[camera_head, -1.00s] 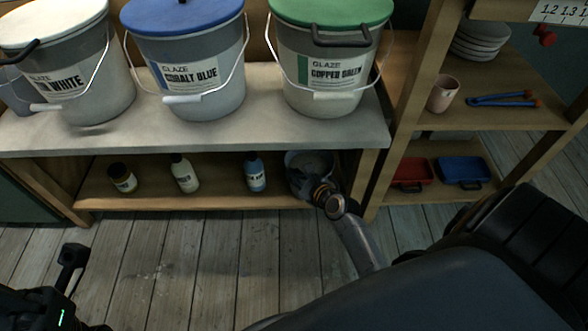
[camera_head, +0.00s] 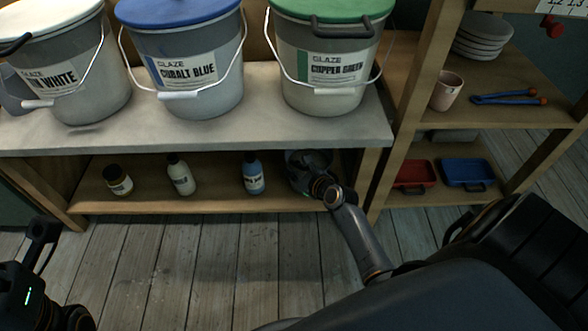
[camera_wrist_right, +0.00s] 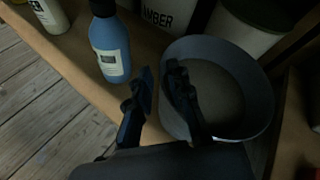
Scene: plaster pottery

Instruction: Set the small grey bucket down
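The small grey bucket (camera_wrist_right: 238,92) is upright on the lower wooden shelf in the right wrist view, with its open top and pale grey inside showing. In the head view the bucket (camera_head: 313,157) is dark and partly hidden behind my right gripper. My right gripper (camera_wrist_right: 160,72) is at the bucket's left rim, with one finger outside the wall and the other over the inside. A gap shows between its fingertips, and it looks open. My left gripper (camera_head: 45,232) is at the left edge of the head view, well away from the bucket; its finger state is unclear.
A blue bottle (camera_wrist_right: 109,45) stands close left of my right gripper. A container marked AMBER (camera_wrist_right: 165,16) stands behind. Several small bottles line the lower shelf (camera_head: 215,200). Three large glaze buckets stand on the bench top (camera_head: 240,131) above. A shelf post (camera_head: 372,185) is close on the right.

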